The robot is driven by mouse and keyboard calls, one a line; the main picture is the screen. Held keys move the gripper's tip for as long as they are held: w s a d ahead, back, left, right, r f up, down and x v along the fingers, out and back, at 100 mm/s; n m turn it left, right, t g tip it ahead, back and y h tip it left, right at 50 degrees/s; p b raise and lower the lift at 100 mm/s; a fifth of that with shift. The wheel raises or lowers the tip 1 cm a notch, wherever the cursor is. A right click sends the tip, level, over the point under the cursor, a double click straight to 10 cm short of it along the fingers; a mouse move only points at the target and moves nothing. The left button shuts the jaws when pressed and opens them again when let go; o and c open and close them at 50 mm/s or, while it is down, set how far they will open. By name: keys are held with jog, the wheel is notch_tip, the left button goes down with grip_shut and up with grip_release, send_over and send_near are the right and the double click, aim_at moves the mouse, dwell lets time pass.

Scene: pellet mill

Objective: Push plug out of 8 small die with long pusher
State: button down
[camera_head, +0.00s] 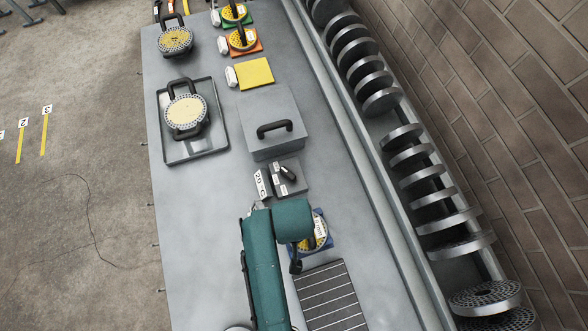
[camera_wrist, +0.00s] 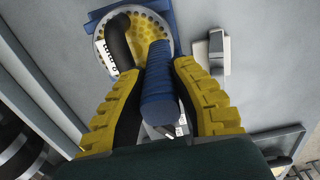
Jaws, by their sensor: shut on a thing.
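In the wrist view my gripper (camera_wrist: 158,72) has its yellow-and-black fingers shut on a blue ribbed cylinder (camera_wrist: 158,98), seemingly the long pusher's grip. A small round die (camera_wrist: 171,34) with a yellow, holed face, a black curved handle and a white label lies on a blue mat (camera_wrist: 91,22). The cylinder's far end overlaps the die in this view; I cannot tell if they touch. In the head view the die (camera_head: 319,241) and its blue mat (camera_head: 329,245) are partly covered by my arm. The plug cannot be made out.
A dark slatted rack (camera_head: 330,297) lies near the die. A dark block with white labels (camera_head: 287,180) and a grey lidded box (camera_head: 270,125) stand beyond. A large handled die (camera_head: 185,112) sits on a tray (camera_head: 164,125). A yellow mat (camera_head: 254,73) is bare. Discs (camera_head: 456,221) line the wall.

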jog(key=shift+f, duration=1.15)
dwell(2.9)
jog(key=shift+c, duration=1.9)
grip_release()
jog(key=shift+r, duration=3.5)
